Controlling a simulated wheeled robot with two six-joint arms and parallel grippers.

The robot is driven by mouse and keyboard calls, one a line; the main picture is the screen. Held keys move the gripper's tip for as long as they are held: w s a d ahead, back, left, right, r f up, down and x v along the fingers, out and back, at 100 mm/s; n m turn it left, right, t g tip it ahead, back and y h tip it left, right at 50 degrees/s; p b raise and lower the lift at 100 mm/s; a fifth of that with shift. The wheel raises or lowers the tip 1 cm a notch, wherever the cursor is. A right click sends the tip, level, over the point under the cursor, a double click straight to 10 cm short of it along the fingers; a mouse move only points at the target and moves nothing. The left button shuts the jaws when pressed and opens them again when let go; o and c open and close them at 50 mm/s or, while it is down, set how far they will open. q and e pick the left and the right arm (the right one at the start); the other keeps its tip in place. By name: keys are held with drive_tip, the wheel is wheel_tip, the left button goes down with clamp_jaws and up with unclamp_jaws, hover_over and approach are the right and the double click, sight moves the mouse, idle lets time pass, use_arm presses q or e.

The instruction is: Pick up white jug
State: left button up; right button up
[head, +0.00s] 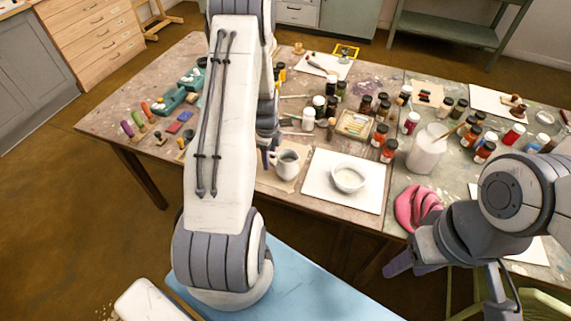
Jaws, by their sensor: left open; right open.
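A small white jug (289,165) with a dark inside stands upright on a beige sheet near the front edge of the table, left of a white bowl (348,178). My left gripper (268,158) is open at the jug's left side, partly hidden behind my own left arm. I cannot tell whether a finger touches the jug. A larger white vessel (426,152) with a stick in it stands further right. My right gripper (447,284) is open and empty in front of the table's edge, at the lower right, away from both vessels.
The bowl rests on a white sheet (318,192). Several paint jars crowd the table behind the jug, around a wooden box (354,125). A pink cloth (417,207) lies by the right front edge. Tools and teal trays (172,101) lie at the left.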

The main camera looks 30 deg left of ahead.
use_arm(q)
drive_tip(key=shift+f, duration=0.65)
clamp_jaws()
idle(0.9)
